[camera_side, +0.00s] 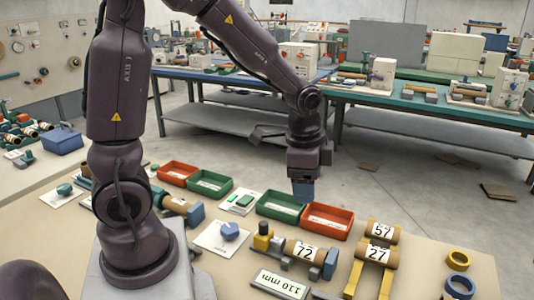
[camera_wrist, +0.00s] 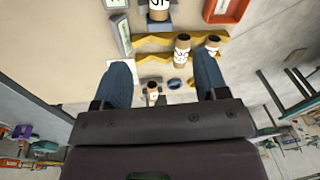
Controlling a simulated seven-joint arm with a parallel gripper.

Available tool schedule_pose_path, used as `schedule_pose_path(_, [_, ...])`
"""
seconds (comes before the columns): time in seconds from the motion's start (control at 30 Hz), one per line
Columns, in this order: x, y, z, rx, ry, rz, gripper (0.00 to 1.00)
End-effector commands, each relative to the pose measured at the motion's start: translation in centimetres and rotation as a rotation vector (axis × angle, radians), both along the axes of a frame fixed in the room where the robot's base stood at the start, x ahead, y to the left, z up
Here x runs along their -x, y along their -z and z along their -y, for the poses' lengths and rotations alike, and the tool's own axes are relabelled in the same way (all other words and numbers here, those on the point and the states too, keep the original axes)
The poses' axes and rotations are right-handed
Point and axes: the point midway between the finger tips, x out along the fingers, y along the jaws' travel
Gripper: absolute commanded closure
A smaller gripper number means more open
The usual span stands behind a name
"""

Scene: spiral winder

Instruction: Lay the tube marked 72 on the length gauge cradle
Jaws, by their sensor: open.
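The tube marked 72 (camera_side: 305,250) is brown with a white label. It lies level on a low grey stand that I take for the length gauge cradle, between a yellow-knobbed part (camera_side: 262,238) and a blue end block (camera_side: 330,264). A sign reading 110 mm (camera_side: 279,285) stands in front. A labelled tube at the top of the wrist view (camera_wrist: 158,12) looks like the same one, cut by the edge. My gripper (camera_side: 303,192) hangs in the air above and behind the tube, apart from it. Its blue fingers (camera_wrist: 162,65) are spread, with nothing gripped.
Tubes marked 57 (camera_side: 381,231) and 27 (camera_side: 377,252) rest on yellow notched rails (camera_side: 354,280) to the right. A red tray (camera_side: 328,220) and a green tray (camera_side: 281,206) stand behind the gauge.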

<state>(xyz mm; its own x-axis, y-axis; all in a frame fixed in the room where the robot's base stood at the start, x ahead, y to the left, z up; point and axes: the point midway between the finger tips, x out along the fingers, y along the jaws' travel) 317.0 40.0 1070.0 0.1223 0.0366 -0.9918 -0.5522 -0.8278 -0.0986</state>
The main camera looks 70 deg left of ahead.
Motion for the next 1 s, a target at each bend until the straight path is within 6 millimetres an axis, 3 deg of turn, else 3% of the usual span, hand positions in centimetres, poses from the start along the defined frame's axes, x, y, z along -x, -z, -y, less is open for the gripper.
schedule_pose_path(0.03, [0.9,-2.4,0.5,-0.001,-0.054,0.053,0.33])
schedule_pose_path(0.2, [5.0,-8.1,2.1,0.045,-0.260,0.190,0.33])
schedule_pose_path(0.37, [8.9,-11.1,3.3,0.124,-0.422,0.296,0.33])
schedule_pose_path(0.6, [11.9,-12.5,4.0,0.209,-0.550,0.364,0.33])
schedule_pose_path(1.0, [12.1,-12.6,4.0,0.216,-0.561,0.369,0.33])
